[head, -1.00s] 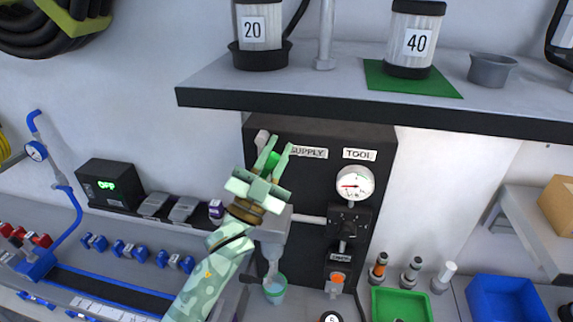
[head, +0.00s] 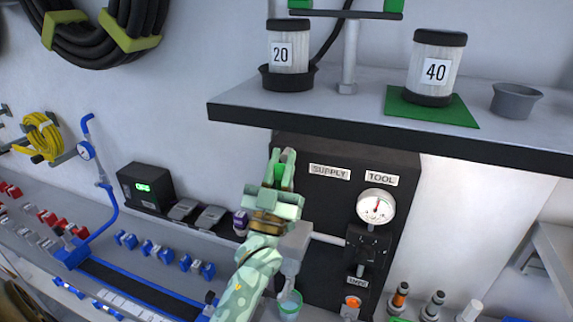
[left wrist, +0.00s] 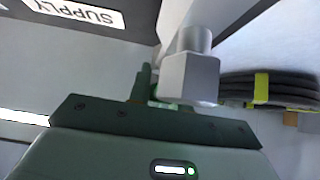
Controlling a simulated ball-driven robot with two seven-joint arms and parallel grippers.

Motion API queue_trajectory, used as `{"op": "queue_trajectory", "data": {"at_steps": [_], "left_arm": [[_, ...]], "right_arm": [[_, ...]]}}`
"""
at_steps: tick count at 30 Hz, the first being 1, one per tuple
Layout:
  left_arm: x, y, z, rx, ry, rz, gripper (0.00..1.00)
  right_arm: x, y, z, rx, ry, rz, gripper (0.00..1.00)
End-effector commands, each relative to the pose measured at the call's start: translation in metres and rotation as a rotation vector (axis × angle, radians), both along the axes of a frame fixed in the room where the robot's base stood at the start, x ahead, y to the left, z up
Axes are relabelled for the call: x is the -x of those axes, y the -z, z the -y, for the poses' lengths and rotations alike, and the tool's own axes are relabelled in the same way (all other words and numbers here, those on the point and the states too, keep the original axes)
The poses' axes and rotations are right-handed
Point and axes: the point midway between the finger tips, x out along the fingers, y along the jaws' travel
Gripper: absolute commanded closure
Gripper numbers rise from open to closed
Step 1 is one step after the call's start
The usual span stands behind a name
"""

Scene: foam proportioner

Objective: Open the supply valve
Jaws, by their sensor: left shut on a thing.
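My left gripper (head: 281,165) reaches up in front of the black panel (head: 330,250), left of the SUPPLY label (head: 329,172). It is shut on the green supply valve handle (head: 282,171), which shows as a bright green patch between the fingers. In the left wrist view a grey metal valve block (left wrist: 190,76) stands just beyond the gripper, and the SUPPLY label (left wrist: 72,11) appears upside down. The fingers hide most of the handle there. My right gripper is not in view.
A shelf (head: 340,118) with a black front edge overhangs the panel. A teal cup (head: 289,304) is below the panel's left side. Blue dumbbell-shaped fittings (head: 165,258) lie on the bench at left.

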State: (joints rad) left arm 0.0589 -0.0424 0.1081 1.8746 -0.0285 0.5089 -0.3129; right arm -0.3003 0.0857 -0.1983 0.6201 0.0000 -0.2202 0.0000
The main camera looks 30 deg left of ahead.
Motion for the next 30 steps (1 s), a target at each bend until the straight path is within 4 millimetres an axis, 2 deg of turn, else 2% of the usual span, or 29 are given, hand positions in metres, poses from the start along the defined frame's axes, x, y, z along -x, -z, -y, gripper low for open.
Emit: {"op": "queue_trajectory", "data": {"at_steps": [8,9,11,19,23,26,30], "left_arm": [[0.000,0.000,0.000,0.006,0.004,0.002,1.00],[0.000,0.000,0.000,0.006,0.004,0.003,0.72],[0.000,0.000,0.000,0.006,0.004,0.003,0.58],[0.000,0.000,0.000,0.003,0.002,0.002,0.58],[0.007,0.009,0.002,0.003,0.002,0.001,0.58],[0.020,0.025,0.004,0.005,0.003,-0.002,0.58],[0.056,0.019,0.012,0.005,0.003,-0.003,0.58]], "right_arm": [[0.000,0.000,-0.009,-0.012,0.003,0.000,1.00],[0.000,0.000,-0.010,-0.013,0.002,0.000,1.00],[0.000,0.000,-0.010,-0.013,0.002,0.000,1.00],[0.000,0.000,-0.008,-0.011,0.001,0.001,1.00],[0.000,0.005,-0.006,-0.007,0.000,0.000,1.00],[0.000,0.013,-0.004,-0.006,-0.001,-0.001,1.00],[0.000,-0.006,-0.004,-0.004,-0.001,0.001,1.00]]}}
